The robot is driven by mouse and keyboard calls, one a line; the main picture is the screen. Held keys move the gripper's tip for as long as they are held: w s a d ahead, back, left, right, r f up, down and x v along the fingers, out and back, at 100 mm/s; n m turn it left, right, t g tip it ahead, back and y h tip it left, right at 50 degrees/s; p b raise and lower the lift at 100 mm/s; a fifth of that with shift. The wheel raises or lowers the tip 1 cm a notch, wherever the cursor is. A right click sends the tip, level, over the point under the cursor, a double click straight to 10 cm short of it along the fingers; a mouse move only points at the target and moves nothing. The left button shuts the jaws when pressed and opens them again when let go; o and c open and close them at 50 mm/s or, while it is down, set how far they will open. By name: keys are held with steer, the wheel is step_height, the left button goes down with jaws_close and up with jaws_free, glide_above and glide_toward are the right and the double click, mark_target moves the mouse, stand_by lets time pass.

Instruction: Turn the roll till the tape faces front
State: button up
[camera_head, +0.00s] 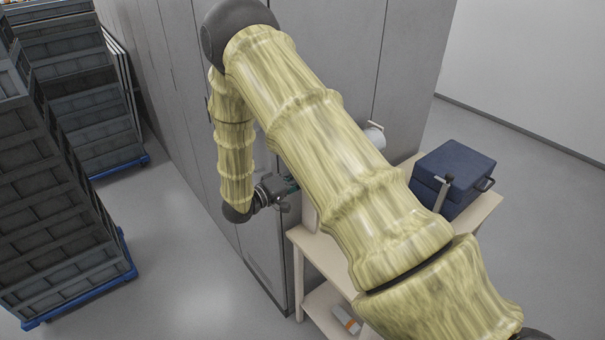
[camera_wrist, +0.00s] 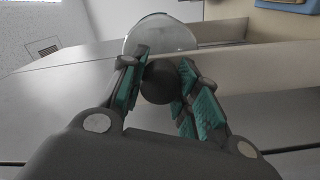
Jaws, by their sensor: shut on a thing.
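A white cylinder, seemingly the roll (camera_head: 375,137), shows beside the grey cabinet wall, past the right edge of my arm, which hides much of that area. My gripper (camera_head: 290,187) is small in the head view, left of the thick arm section and close to the cabinet front. In the wrist view my gripper (camera_wrist: 165,78) has its teal pads closed on a dark round knob (camera_wrist: 160,83). A pale, glossy rounded end (camera_wrist: 160,33) rises just behind the knob; it may be the roll's end. I cannot make out the tape in either view.
Stacked grey crates (camera_head: 55,200) stand left on blue bases. Floor between is clear.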

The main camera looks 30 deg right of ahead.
steer(key=shift+n, duration=0.9)
steer(key=o, duration=1)
steer(key=shift+f, duration=0.1)
steer(key=a, duration=0.8)
steer(key=s+a, duration=0.1)
steer(key=a, duration=0.3)
steer(key=shift+d, duration=0.1)
